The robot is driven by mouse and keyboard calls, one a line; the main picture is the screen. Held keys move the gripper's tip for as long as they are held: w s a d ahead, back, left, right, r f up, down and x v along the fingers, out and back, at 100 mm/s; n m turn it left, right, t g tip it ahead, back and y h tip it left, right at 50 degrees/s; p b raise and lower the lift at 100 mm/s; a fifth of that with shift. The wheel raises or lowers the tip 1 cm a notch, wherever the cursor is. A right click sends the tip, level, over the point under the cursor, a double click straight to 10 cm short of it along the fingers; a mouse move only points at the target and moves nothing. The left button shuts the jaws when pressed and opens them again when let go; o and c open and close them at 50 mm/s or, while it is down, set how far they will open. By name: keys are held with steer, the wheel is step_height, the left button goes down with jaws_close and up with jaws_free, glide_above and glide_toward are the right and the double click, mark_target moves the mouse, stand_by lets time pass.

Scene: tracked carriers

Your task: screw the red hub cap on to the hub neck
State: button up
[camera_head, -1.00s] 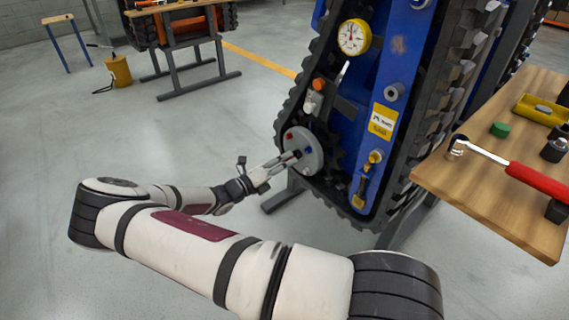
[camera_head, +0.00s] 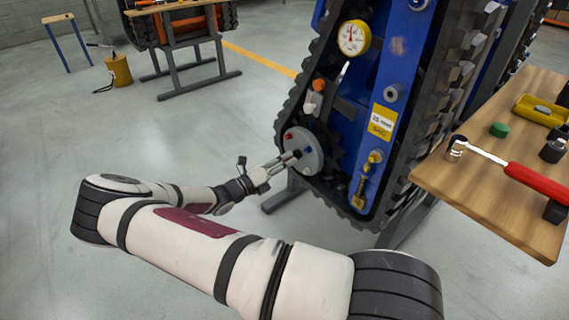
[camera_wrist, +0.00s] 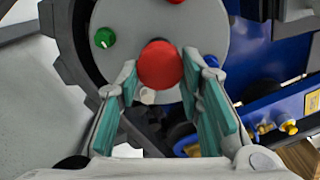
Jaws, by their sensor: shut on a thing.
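The red hub cap (camera_wrist: 160,65) is between the fingertips of my gripper (camera_wrist: 158,75) in the wrist view, in front of a round grey hub disc (camera_wrist: 215,22). My gripper is shut on the cap. The disc also shows in the head view (camera_head: 312,160), low on the blue tracked carrier, with my gripper (camera_head: 291,158) reaching it from the left. The hub neck is hidden behind the cap. I cannot tell whether the cap is seated on it. A green knob (camera_wrist: 105,38), a blue one (camera_wrist: 210,61) and another red one (camera_wrist: 175,1) sit around the disc.
A dark toothed track (camera_head: 291,105) surrounds the disc. A gauge (camera_head: 353,37) and a brass valve (camera_head: 375,157) are on the blue panel. A wooden bench (camera_head: 470,190) with a red-handled wrench (camera_head: 535,180) stands at the right. Open floor lies left.

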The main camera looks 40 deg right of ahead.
steer(key=shift+d+p, duration=0.3)
steer(key=shift+d, duration=1.15)
stand_by(0.3)
steer(key=o, duration=0.9)
steer(key=a, duration=1.2)
steer(key=shift+s, duration=0.15)
